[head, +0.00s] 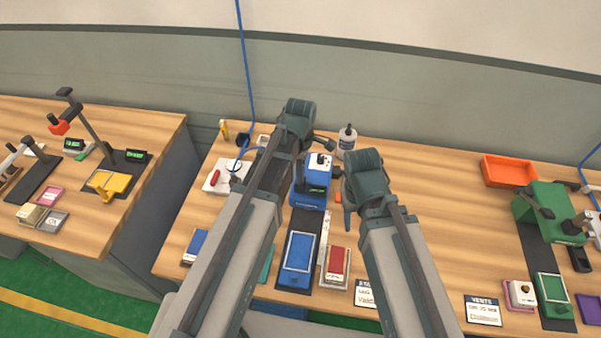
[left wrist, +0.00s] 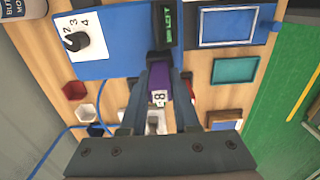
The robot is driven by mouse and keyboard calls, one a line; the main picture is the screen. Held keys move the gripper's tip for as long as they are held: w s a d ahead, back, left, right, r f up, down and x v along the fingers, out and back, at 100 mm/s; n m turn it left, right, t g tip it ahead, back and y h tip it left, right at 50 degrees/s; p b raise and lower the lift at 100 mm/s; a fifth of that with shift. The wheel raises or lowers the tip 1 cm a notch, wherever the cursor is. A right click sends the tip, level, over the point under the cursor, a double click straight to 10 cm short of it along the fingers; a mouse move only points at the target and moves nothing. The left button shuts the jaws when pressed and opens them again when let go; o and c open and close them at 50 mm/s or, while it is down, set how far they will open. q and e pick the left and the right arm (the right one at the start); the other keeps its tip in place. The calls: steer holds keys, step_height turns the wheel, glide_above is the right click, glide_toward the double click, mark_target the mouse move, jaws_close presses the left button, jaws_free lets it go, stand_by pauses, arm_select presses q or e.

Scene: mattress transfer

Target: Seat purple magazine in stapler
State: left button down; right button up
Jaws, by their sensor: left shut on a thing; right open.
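The blue stapler (head: 319,172) stands mid-table in the head view, with a dark strip running toward the front edge. In the left wrist view, the blue stapler (left wrist: 115,42) spans the top, with a numbered dial and a green-lit display. My left gripper (left wrist: 160,72) is shut on the purple magazine (left wrist: 158,84), which carries a white label. The magazine's far end is close to the stapler's near edge; I cannot tell whether they touch. In the head view my left gripper (head: 300,178) is beside the stapler's left side, and its arm hides the magazine. My right gripper (head: 345,198) is open and empty, right of the stapler.
A white bottle (head: 346,145) stands behind the stapler. A blue framed tray (head: 298,255) and a red pad (head: 337,265) lie in front. Red (left wrist: 74,90) and white (left wrist: 87,113) cups sit near the left gripper. Table right of my right arm is clear up to the green stapler (head: 545,212).

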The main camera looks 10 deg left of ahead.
arm_select(q)
steer(key=shift+f, duration=0.1)
steer(key=c, duration=0.7)
jaws_free()
steer(key=shift+o, duration=0.2)
step_height(320, 180, up, 12)
steer(key=p, duration=1.2)
steer(key=shift+r, duration=0.2)
steer(key=shift+s+d+f, duration=0.1)
steer(key=shift+s, duration=0.1)
steer(key=s+d+m, duration=0.2)
steer(key=s+m, duration=0.4)
steer(key=m, duration=0.5)
steer(key=s+d+m+y, duration=0.1)
steer(key=s+d+m, duration=0.2)
steer(key=s+m, duration=0.4)
steer(key=shift+s+d+m, duration=0.15)
steer(key=shift+s+m, duration=0.1)
steer(key=shift+m, duration=1.65)
